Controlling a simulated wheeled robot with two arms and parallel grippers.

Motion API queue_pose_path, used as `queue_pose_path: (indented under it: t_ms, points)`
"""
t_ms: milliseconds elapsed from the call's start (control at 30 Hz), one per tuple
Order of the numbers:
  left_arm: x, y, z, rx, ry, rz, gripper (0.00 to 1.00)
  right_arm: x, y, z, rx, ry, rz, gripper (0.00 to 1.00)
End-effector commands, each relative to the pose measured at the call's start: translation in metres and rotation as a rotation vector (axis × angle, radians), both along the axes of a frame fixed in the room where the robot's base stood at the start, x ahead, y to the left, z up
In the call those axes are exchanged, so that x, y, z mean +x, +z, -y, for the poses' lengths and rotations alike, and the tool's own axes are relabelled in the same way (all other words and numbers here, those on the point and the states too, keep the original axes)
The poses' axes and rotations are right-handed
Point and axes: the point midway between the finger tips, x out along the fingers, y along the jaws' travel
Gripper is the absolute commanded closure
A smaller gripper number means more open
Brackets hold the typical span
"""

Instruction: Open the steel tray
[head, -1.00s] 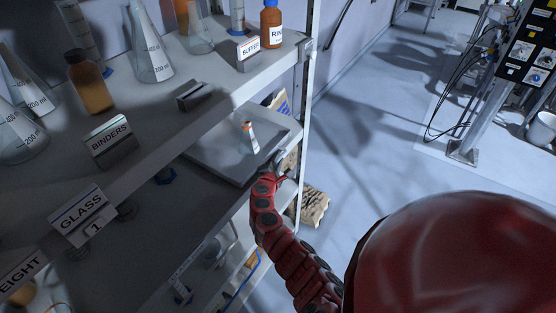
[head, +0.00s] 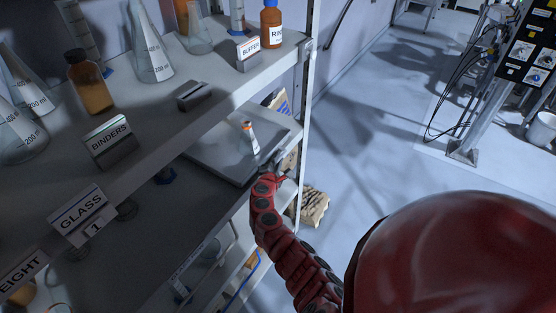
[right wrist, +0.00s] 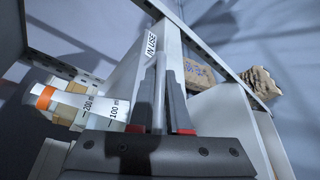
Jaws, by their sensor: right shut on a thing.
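The steel tray (head: 213,157) is a flat grey tray on the level below the front shelf, at the middle of the head view. A small white graduated tube with an orange band (head: 250,138) stands on it; it also shows at the left of the right wrist view (right wrist: 82,106). My right gripper (head: 279,163) is at the tray's near right edge, beside the shelf post. In the right wrist view, its fingers (right wrist: 160,82) are shut on a thin grey part of the tray, near an "IN USE" label (right wrist: 151,45). The left gripper is out of view.
The upper shelf (head: 215,100) holds flasks, an amber bottle (head: 90,83) and an orange-brown bottle (head: 271,25). A shelf post (head: 307,100) stands close to the right of the tray. Open floor (head: 370,140) lies to the right.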

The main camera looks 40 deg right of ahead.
Motion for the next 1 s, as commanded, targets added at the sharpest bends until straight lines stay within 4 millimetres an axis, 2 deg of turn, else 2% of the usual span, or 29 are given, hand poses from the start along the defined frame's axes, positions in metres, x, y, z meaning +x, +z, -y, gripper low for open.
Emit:
queue_pose_path:
  t_ms: [567,767,1000]
  points:
    - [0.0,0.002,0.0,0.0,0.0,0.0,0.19,-0.005,-0.001,0.002,0.0,0.0,-0.003,1.0]
    - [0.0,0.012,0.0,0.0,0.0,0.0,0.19,-0.028,0.001,0.011,0.0,0.003,-0.003,1.0]
    - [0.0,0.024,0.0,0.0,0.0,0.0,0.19,-0.08,0.0,0.033,-0.002,0.0,-0.006,1.0]
